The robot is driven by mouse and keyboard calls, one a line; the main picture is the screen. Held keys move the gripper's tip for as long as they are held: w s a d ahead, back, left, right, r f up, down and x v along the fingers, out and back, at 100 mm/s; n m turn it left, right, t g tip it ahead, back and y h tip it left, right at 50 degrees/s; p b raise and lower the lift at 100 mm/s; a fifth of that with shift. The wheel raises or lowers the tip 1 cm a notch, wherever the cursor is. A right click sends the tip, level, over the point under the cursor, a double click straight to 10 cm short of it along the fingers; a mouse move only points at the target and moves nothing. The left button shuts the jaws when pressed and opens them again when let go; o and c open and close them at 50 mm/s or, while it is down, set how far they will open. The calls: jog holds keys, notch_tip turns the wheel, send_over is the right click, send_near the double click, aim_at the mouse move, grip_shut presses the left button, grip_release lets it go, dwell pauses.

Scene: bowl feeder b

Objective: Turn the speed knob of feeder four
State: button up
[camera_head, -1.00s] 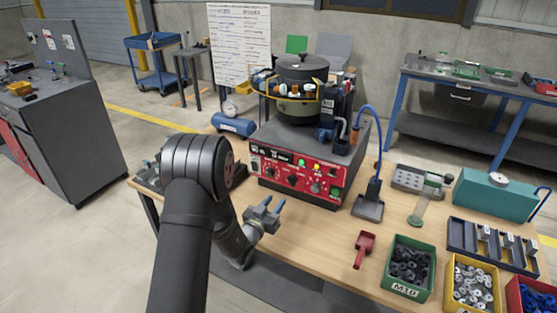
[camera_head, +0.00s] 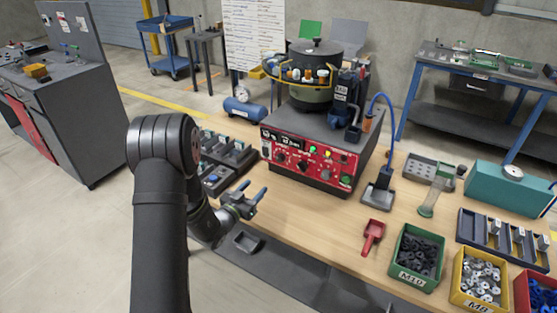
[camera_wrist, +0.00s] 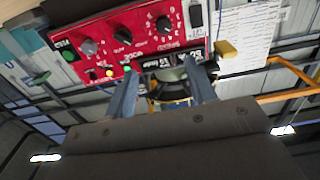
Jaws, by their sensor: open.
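The feeder's control box (camera_head: 330,187) stands on the bench with a red front panel (camera_head: 263,147), which also shows upside down in the wrist view (camera_wrist: 150,44). The panel carries several knobs: a black knob (camera_head: 280,157), a black pointer knob (camera_head: 302,166) and a grey knob (camera_head: 325,175). These also show in the wrist view as a black knob (camera_wrist: 163,23), a pointer knob (camera_wrist: 123,35) and a grey knob (camera_wrist: 88,46). I cannot tell which is the speed knob. My gripper (camera_head: 257,194) is open and empty, in front of the panel and apart from it; its fingers (camera_wrist: 163,70) show in the wrist view.
The bowl feeder (camera_head: 312,95) sits on the box. Dark parts trays (camera_head: 222,160) lie to its left. A blue-hosed stand (camera_head: 379,196), a red scoop (camera_head: 372,236) and green (camera_head: 418,258) and yellow (camera_head: 480,278) bins are to the right. The wood between gripper and panel is clear.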

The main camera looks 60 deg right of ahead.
aim_at(279, 159)
jog(key=d, duration=1.1)
jog(key=w+d, duration=0.1)
jog(key=d, duration=0.4)
jog(key=shift+d, duration=0.3)
jog(key=shift+c, duration=0.4)
jog(key=c, duration=0.9)
jog(key=shift+m, duration=0.5)
jog(key=shift+s+m, duration=0.1)
jog(key=shift+m, duration=2.4)
